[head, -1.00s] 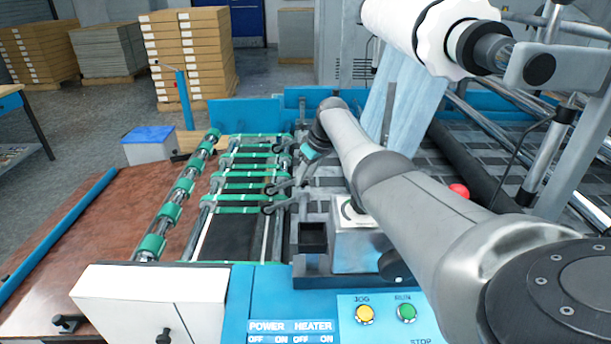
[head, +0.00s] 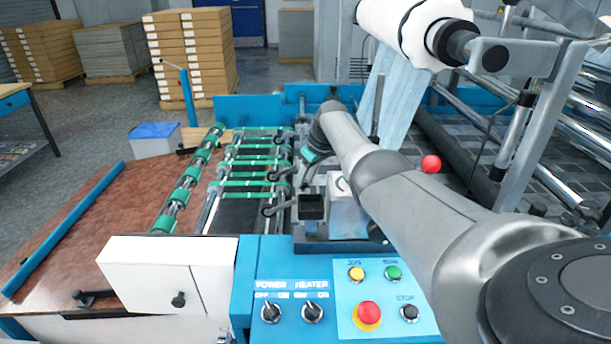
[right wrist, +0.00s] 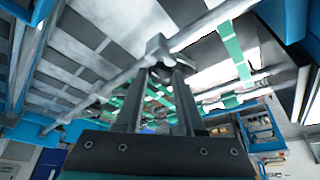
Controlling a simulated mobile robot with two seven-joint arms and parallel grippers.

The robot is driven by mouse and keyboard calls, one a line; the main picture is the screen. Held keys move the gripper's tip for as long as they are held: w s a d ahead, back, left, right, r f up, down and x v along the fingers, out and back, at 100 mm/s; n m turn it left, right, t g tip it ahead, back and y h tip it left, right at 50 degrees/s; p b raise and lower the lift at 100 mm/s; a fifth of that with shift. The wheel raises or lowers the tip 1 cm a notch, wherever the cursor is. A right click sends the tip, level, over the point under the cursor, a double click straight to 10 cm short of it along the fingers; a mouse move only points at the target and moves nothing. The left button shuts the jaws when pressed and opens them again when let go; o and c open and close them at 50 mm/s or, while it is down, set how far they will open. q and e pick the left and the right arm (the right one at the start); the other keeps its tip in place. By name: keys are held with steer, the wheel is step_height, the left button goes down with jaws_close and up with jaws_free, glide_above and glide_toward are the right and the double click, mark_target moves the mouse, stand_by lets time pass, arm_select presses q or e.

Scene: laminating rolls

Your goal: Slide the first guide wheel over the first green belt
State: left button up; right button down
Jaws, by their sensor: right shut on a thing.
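Several green belts (head: 250,183) run across the roller frame left of centre in the head view. Dark guide wheels on short arms stand along their right ends; a near one (head: 268,209) and a middle one (head: 274,175) show clearly. My right gripper (head: 302,157) is at the far part of this row, partly hidden by my own wrist. In the right wrist view my right gripper (right wrist: 161,72) has its fingers closed on a grey guide wheel part (right wrist: 158,48) by a metal bar. A green belt (right wrist: 234,52) passes to its right. Whether the wheel lies over a belt is unclear. My left gripper is out of view.
A roller with green rings (head: 180,187) lies left of the belts. A control panel (head: 335,300) with knobs and buttons is in front. A large white film roll (head: 408,25) hangs above right. The brown table (head: 95,230) at left is mostly clear.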

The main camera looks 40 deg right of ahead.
steer(key=shift+s+a, duration=0.2)
steer(key=shift+w+d, duration=0.15)
steer(key=shift+w, duration=0.05)
steer(key=c, duration=0.9)
jaws_free()
steer(key=o, duration=0.4)
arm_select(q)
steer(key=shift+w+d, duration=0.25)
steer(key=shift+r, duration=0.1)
